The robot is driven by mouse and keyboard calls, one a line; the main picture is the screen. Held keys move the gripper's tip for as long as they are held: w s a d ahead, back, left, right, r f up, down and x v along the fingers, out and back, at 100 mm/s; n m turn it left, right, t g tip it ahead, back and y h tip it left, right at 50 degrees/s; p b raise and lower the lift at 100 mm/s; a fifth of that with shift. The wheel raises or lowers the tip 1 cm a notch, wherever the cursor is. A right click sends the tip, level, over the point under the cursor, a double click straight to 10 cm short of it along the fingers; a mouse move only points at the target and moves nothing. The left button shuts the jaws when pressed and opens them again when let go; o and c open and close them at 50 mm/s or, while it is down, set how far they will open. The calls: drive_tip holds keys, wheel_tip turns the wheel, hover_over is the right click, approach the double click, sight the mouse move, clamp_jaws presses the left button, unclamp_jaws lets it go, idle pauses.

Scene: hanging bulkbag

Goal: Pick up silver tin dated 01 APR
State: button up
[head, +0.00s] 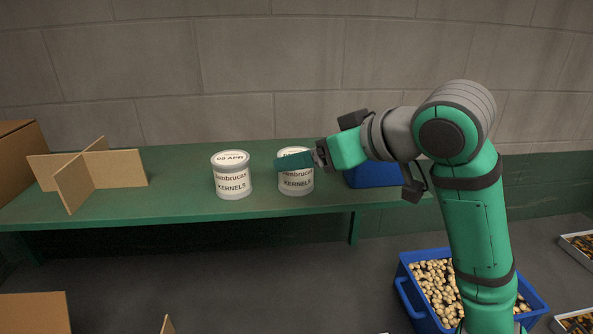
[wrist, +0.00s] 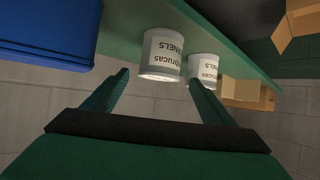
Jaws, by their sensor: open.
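Two silver tins labelled KERNELS stand upright on a green shelf (head: 180,205). The left tin (head: 232,182) has a date on its lid that seems to read 09 APR. The right tin (head: 296,184) is partly covered by my gripper (head: 292,161), and its lid date cannot be read. In the wrist view, which looks upside down, my gripper (wrist: 158,78) is open and empty. The nearer tin (wrist: 160,56) lies ahead, between the fingertip lines. The other tin (wrist: 203,68) is beyond, partly behind the right finger. I cannot tell whether any finger touches a tin.
A cardboard cross divider (head: 90,172) and a brown box (head: 18,155) are on the shelf's left. A blue container (head: 375,175) stands right of the tins, behind my arm. A blue crate of nuts (head: 408,290) is below right. A block wall (head: 270,70) rises behind.

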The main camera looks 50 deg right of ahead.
drive_tip(key=shift+x, duration=2.35)
drive_tip(key=shift+d+r, duration=0.15)
drive_tip(key=shift+r, duration=0.05)
drive_tip(key=c, duration=1.3)
drive_tip(key=shift+w, duration=0.1)
